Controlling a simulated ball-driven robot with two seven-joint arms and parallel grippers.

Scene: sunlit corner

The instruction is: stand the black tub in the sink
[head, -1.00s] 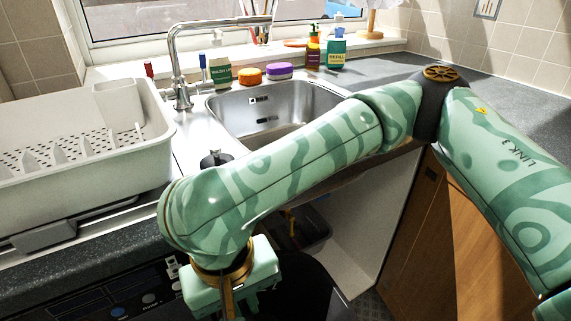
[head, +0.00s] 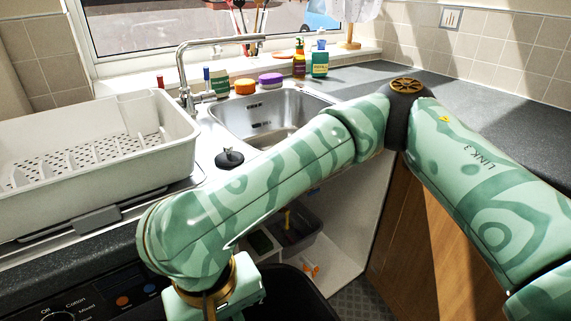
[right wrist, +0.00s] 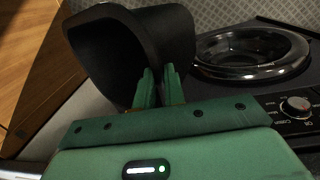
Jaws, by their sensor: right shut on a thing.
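The black tub (right wrist: 165,30) is large in the right wrist view, its dark hollow side showing at the left. In the head view only part of the tub (head: 306,288) shows at the bottom edge, beside my right wrist. My right gripper (right wrist: 160,85) is shut on the tub's wall, with its green fingers close together. In the head view its fingertips are hidden. The steel sink (head: 228,118) is set in the counter beyond my right arm. Its basin looks empty where visible; my forearm covers the near part. My left gripper is not in view.
A white dish rack (head: 90,185) stands left of the sink, a tap (head: 186,75) behind it. A black plug (head: 229,158) lies by the near rim. An open cupboard (head: 335,235) is below; a washer (right wrist: 250,55) is nearby.

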